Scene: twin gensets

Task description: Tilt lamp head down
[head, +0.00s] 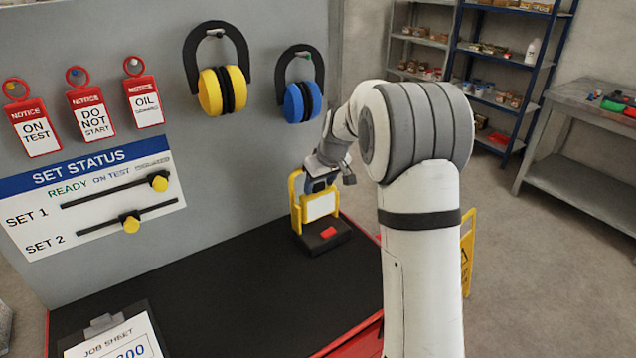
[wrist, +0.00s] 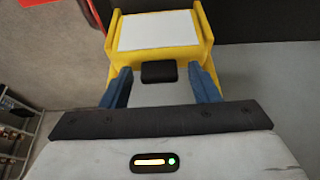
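The work lamp has a yellow-framed head with a white panel (head: 321,206) on a black base (head: 325,240) with a red button (head: 328,232). It stands at the far right corner of the black bench top, and its panel looks roughly upright. In the wrist view the yellow head and white panel (wrist: 157,30) are straight ahead. My gripper (head: 320,184) is at the top of the lamp head. In the wrist view my gripper (wrist: 159,69) has its blue fingers wide apart, tips close to the near yellow edge. Contact cannot be told. A small black block sits between them.
A grey panel (head: 255,130) behind the bench carries yellow ear defenders (head: 209,91), blue ear defenders (head: 292,103), notice tags (head: 88,115) and a set status board (head: 90,200). A job sheet clipboard (head: 115,335) lies at the front left. The middle of the bench top (head: 220,280) is clear.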

